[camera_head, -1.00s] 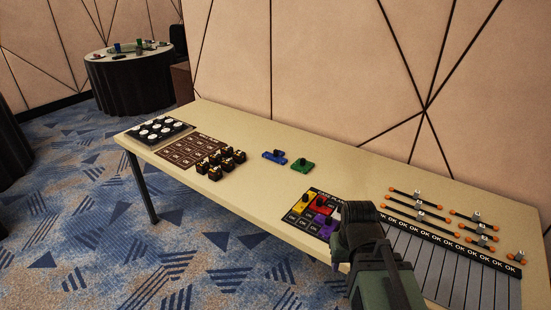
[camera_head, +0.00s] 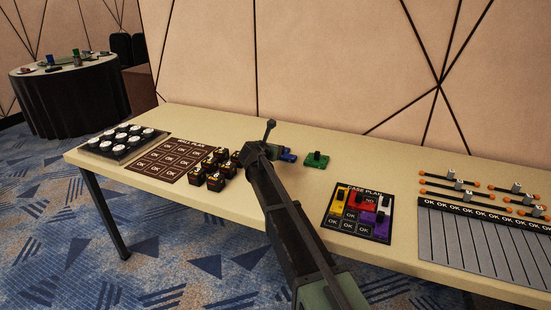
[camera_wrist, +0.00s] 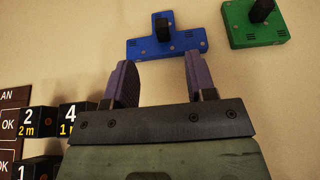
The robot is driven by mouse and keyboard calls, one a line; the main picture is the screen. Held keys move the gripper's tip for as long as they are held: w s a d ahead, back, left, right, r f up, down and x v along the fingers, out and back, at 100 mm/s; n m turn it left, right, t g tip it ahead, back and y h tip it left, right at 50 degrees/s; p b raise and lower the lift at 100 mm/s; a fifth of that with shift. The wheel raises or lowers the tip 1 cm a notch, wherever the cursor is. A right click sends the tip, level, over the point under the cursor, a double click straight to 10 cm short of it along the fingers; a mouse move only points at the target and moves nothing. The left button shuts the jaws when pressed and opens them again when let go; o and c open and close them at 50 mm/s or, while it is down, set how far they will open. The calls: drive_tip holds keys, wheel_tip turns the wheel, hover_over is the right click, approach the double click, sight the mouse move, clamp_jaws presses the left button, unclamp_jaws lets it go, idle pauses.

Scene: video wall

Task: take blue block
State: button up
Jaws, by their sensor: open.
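The blue block (camera_wrist: 146,47) lies flat on the table in the wrist view, a stepped plate with a black knob on top. In the head view the blue block (camera_head: 288,155) is partly hidden behind my arm's end. My gripper (camera_wrist: 158,72) is open and empty, its two purple fingers apart. The fingertips appear just short of the block's near edge in the wrist view; I cannot tell their height above the table.
A green block (camera_wrist: 256,24) with a black knob lies right of the blue one. Black numbered cubes (camera_head: 212,172) stand close on the left. The case plan board (camera_head: 357,213) holds coloured blocks at right. Table between the green block and that board is clear.

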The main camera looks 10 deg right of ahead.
drive_tip(key=b+x, duration=0.3)
drive_tip(key=x, duration=0.7)
drive_tip(key=shift+w+f+b, duration=0.1)
drive_tip(key=shift+f+b, duration=0.15)
drive_tip(key=shift+b, duration=0.1)
drive_tip(key=shift+r, duration=0.1)
clamp_jaws()
